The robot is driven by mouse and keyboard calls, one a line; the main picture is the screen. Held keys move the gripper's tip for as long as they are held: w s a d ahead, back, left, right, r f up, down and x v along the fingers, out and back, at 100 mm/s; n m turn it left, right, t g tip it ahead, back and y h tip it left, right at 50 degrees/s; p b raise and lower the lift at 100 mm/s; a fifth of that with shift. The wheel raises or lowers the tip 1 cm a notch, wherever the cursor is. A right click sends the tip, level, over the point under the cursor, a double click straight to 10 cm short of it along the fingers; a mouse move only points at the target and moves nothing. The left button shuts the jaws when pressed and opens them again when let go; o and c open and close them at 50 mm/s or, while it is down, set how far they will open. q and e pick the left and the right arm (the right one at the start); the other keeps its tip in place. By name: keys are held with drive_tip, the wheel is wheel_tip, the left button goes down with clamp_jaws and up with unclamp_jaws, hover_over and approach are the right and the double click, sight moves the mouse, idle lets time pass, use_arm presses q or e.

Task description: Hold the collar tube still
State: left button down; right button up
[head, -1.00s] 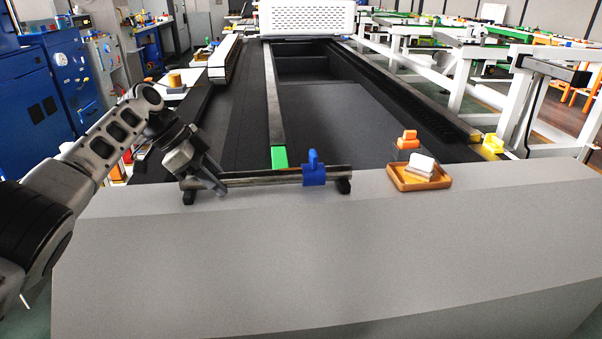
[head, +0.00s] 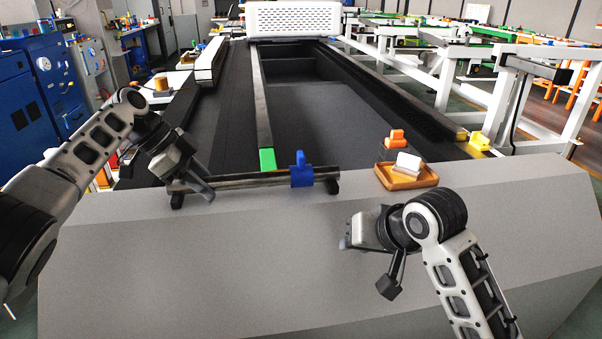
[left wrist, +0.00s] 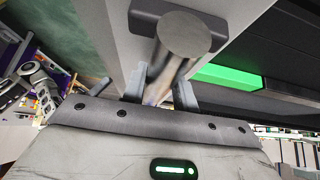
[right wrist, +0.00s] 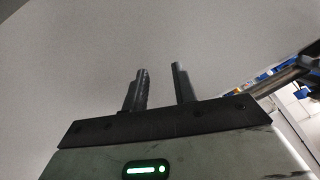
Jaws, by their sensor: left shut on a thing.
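The metal collar tube (head: 252,181) lies level across two black supports on the grey ledge. A blue collar (head: 301,172) sits around it near its right end. My left gripper (head: 203,190) is shut on the tube near its left end. In the left wrist view the tube's round end (left wrist: 185,34) shows above a dark support, with the tube running down between the left fingers (left wrist: 160,84). My right gripper (head: 347,242) is over the front of the ledge, right of and nearer than the tube. In the right wrist view its fingers (right wrist: 160,72) are apart and empty.
A wooden tray (head: 406,182) with white blocks stands right of the tube. An orange piece (head: 396,138) and a yellow piece (head: 479,141) stand behind it. A green block (head: 267,159) is just behind the tube. The ledge's front is otherwise clear.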

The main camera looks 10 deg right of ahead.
sight(301, 154)
drive_tip(key=shift+n+h, duration=0.4)
drive_tip(key=shift+n, duration=0.2)
drive_tip(key=w+a+r, duration=0.1)
drive_tip(key=w+r, duration=0.1)
drive_tip(key=w+a+r, duration=0.2)
drive_tip(key=r, duration=0.1)
drive_tip(key=w+a+r, duration=0.2)
drive_tip(key=w+r, duration=0.1)
drive_tip(key=shift+a, duration=0.2)
drive_tip(key=w+a+r+t+h, duration=0.1)
drive_tip(key=w+a+r+h, duration=0.15)
drive_tip(key=r, duration=0.55)
drive_tip(key=shift+y, duration=0.25)
drive_tip(key=shift+w+r+x, duration=0.1)
drive_tip(key=shift+x, duration=1.75)
drive_tip(key=shift+w+r+x, duration=0.1)
drive_tip(key=shift+w+x, duration=0.05)
drive_tip(key=shift+x, duration=1.65)
drive_tip(key=shift+a, duration=0.15)
clamp_jaws()
